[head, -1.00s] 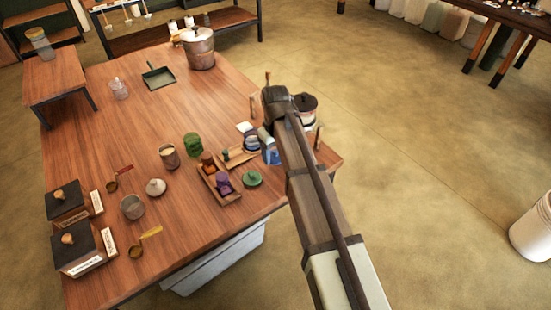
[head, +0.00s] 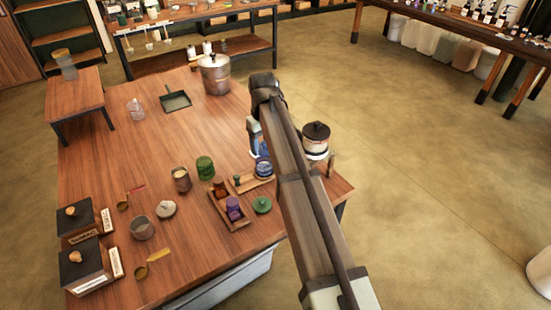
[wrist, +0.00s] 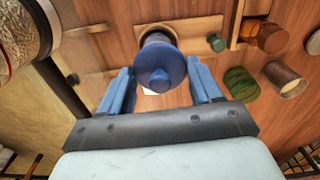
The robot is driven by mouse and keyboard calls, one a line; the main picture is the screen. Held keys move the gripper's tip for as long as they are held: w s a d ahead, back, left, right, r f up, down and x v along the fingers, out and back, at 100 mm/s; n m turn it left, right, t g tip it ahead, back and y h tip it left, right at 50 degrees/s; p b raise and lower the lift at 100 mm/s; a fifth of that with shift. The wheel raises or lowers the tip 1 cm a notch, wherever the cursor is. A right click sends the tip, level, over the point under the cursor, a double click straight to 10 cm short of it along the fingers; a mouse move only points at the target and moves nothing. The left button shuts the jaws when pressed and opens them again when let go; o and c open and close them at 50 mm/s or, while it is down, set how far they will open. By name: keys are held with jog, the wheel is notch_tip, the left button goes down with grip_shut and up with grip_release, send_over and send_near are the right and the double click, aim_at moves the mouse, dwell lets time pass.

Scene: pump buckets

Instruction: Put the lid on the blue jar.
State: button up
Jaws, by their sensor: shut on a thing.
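The blue jar (head: 263,170) stands near the right end of the table, by a small wooden tray, partly hidden by my arm in the head view. My gripper (head: 256,140) is above and just behind it there. In the wrist view, my gripper (wrist: 162,88) has its blue fingers on either side of a round blue lid (wrist: 160,72) with a knob, and is shut on it. The jar (wrist: 157,38) shows just behind the lid, which overlaps it in this view. Whether the lid touches the jar's rim cannot be told.
A green jar (head: 205,167), a green lid (head: 262,205) and a wooden tray (head: 240,224) with a purple jar (head: 233,206) stand left of my arm. A dark-lidded jar (head: 316,140) stands to its right. A metal pot (head: 215,75) is further back.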

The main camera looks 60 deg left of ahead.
aim_at(264, 151)
jog(key=shift+w+a+r, duration=0.1)
jog(key=shift+w+a, duration=0.1)
jog(key=shift+a, duration=0.35)
jog(key=shift+w+a+r, duration=0.1)
jog(key=shift+w+a, duration=0.1)
jog(key=shift+a, duration=0.3)
jog(key=shift+d+f+m, duration=0.15)
jog(key=shift+f+m, duration=0.05)
jog(key=shift+m, duration=0.1)
jog(key=shift+f, duration=1.95)
jog(key=shift+f, duration=0.65)
dwell(0.3)
jog(key=o, duration=1.1)
